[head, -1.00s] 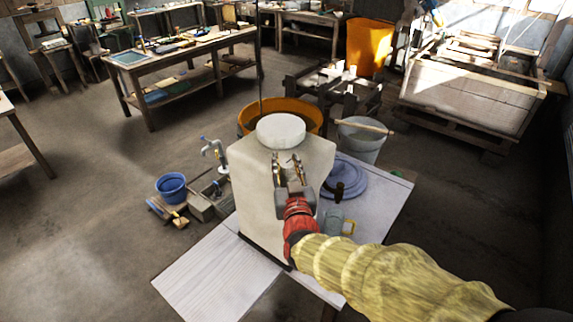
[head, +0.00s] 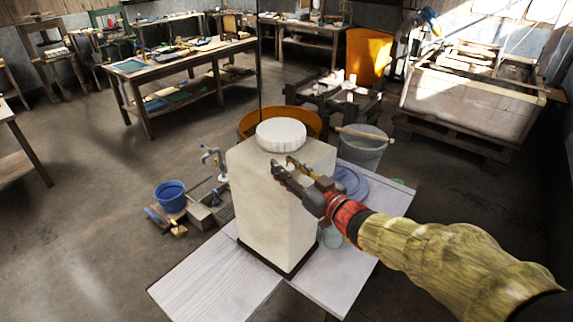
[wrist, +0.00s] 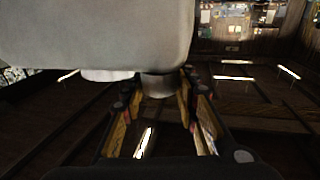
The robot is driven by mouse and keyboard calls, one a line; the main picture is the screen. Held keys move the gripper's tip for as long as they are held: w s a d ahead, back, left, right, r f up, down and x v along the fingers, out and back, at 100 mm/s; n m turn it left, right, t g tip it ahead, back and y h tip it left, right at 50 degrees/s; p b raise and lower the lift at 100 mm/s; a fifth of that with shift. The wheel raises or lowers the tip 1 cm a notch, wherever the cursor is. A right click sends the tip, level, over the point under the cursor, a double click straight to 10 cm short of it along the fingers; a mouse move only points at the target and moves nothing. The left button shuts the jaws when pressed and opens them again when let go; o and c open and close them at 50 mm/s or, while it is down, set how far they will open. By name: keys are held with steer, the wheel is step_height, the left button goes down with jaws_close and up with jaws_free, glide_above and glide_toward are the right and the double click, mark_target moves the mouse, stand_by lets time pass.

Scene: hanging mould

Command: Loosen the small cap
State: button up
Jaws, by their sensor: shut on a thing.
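A tall off-white block-shaped mould (head: 265,205) stands over a pale table with a dark edge at its foot. A wide white disc (head: 281,134) sits on its top. In the wrist view the mould's pale body (wrist: 95,30) fills the upper left, and part of a white round piece (wrist: 106,75) shows below it. The small cap (wrist: 158,84), a short grey cylinder, projects from the mould between my fingers. My gripper (wrist: 161,92) is shut on this cap. In the head view my gripper (head: 281,165) is at the mould's upper right, coming from the right; its fingers hide the cap.
The pale table (head: 222,285) carries a blue round lid (head: 352,182) close behind my gripper. A grey bucket (head: 362,150) and an orange tub (head: 313,120) stand behind. A blue bucket (head: 171,196) and tap (head: 212,158) are at left.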

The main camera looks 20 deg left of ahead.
steer(key=g+p, duration=0.1)
steer(key=n+g+y+p, duration=0.1)
steer(key=n+g+p, duration=0.1)
steer(key=shift+w+d+r+y, duration=0.15)
steer(key=shift+r+y, duration=0.1)
steer(key=shift+y, duration=0.15)
steer(key=n+g+p, duration=0.2)
steer(key=g, duration=0.1)
steer(key=n+g+y+p, duration=0.1)
steer(key=n+g+p, duration=0.1)
steer(key=n+g, duration=0.1)
steer(key=shift+f+g+y, duration=0.1)
steer(key=shift+g+y, duration=0.2)
steer(key=shift+g, duration=0.7)
steer(key=o, duration=1.2)
steer(key=shift+f, duration=0.1)
steer(key=shift+c, duration=0.2)
steer(key=d, duration=1.1)
steer(key=shift+d, duration=0.35)
